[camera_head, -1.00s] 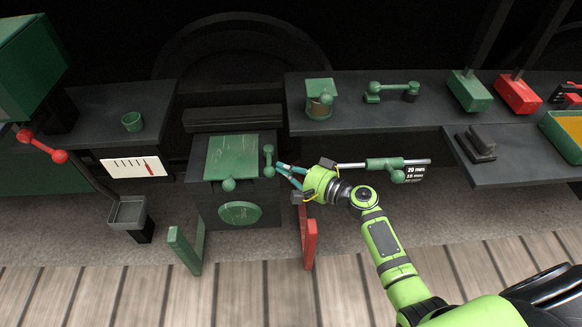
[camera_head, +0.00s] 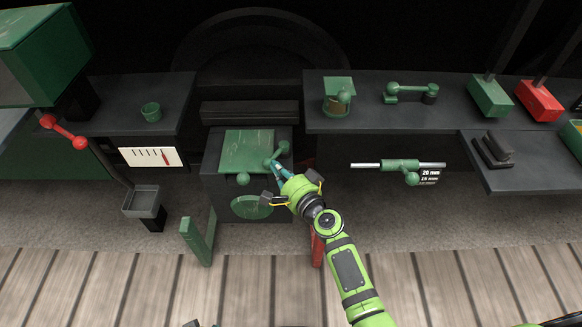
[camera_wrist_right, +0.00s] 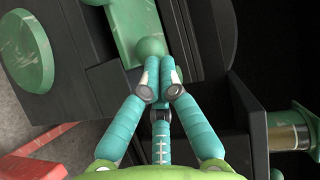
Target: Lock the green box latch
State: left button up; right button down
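The dark box (camera_head: 215,188) has a green lid (camera_head: 247,148) with a small round knob. The green latch (camera_head: 276,154), a short bar with rounded ends, sits at the lid's right edge and is tilted, its upper end leaning right. My right gripper (camera_head: 278,168) is at the latch's lower side. In the right wrist view its teal fingers (camera_wrist_right: 160,76) are drawn together, with the latch's green ball (camera_wrist_right: 150,48) right at their tips. I see nothing clearly held between them; contact is hard to tell. My left gripper is not in view.
A green post (camera_head: 197,241) and a red post (camera_head: 317,249) stand in front of the box. A rod with a green handle (camera_head: 400,166) hangs to the right, below a shelf (camera_head: 360,118). A grey tray (camera_head: 142,201) stands at the left.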

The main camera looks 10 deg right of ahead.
aim_at(266, 166)
jog(key=shift+w+a, duration=0.25)
jog(key=shift+a, duration=0.25)
jog(key=shift+w+a, duration=0.25)
jog(key=shift+a, duration=0.25)
jog(key=shift+w+a, duration=0.2)
jog(key=shift+a, duration=0.1)
jog(key=shift+w+a, duration=0.1)
jog(key=shift+a, duration=0.1)
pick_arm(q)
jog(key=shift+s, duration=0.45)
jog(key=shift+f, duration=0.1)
